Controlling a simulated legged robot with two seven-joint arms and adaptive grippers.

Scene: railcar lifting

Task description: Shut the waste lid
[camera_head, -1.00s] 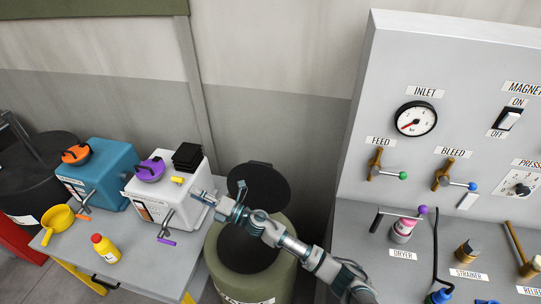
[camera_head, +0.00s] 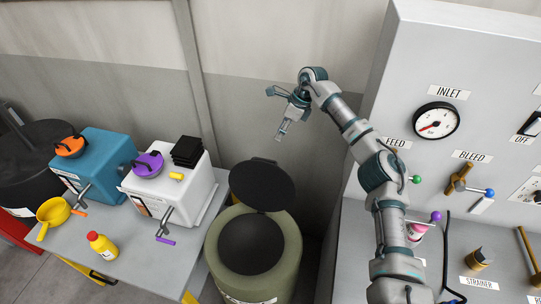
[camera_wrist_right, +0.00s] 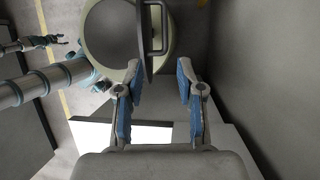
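The waste bin (camera_head: 285,245) is a round olive-green drum with a dark opening. Its black round lid (camera_head: 262,186) stands open, raised at the back of the rim. My right gripper (camera_head: 275,112) is open and empty, above and behind the raised lid, apart from it. In the right wrist view the two fingers (camera_wrist_right: 158,100) are spread, with the lid edge and its handle (camera_wrist_right: 157,28) just beyond them. The bin rim (camera_wrist_right: 98,45) shows behind the lid there. My left gripper (camera_wrist_right: 58,40) shows small at the left of that view; its opening is unclear.
A grey table (camera_head: 115,262) left of the bin holds a blue box (camera_head: 105,165), a white box (camera_head: 190,195), a yellow pan (camera_head: 52,212) and a yellow bottle (camera_head: 102,246). A grey control panel (camera_head: 445,60) stands at the right. The wall is close behind the bin.

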